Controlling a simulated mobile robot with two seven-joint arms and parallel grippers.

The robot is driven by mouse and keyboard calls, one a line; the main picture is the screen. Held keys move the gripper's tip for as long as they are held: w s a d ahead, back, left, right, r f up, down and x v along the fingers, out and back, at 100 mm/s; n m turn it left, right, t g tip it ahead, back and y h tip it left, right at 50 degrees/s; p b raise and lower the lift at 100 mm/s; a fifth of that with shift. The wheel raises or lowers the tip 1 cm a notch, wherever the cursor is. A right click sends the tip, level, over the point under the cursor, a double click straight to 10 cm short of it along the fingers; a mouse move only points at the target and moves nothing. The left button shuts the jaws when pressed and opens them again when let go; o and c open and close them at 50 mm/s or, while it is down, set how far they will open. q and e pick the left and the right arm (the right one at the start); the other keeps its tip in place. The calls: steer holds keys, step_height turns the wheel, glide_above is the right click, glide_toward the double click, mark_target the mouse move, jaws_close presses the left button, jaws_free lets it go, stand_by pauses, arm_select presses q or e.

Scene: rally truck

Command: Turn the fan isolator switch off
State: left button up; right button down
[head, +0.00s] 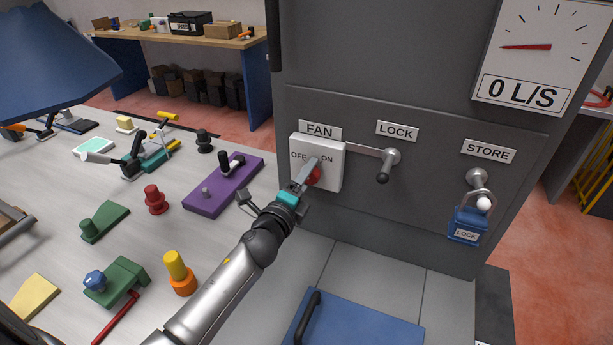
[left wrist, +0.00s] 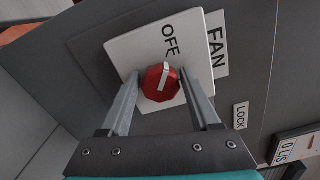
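The fan isolator switch is a red knob (left wrist: 160,82) on a white box (head: 331,155) marked OFF and ON, under the FAN label (head: 320,130). In the left wrist view its white pointer mark runs toward the OFF lettering. ON is hidden there. My left gripper (head: 314,172) is at the knob, its fingers on either side of it with gaps showing in the left wrist view (left wrist: 162,98). It looks open. In the head view the fingers cover part of the knob (head: 314,177). My right gripper is not in view.
Right of the box is a LOCK lever (head: 383,167), then a STORE hasp with a blue padlock (head: 467,226). A gauge (head: 538,52) reads 0 L/S above. A bench (head: 50,180) with several coloured fixtures lies left. A blue lid with a black handle (head: 355,325) is below.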

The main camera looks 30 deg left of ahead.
arm_select(q)
steer(key=shift+o, duration=1.4)
steer(key=s+b, duration=0.1)
steer(key=s, duration=1.4)
steer(key=shift+s+d, duration=0.15)
steer(key=shift+d, duration=0.25)
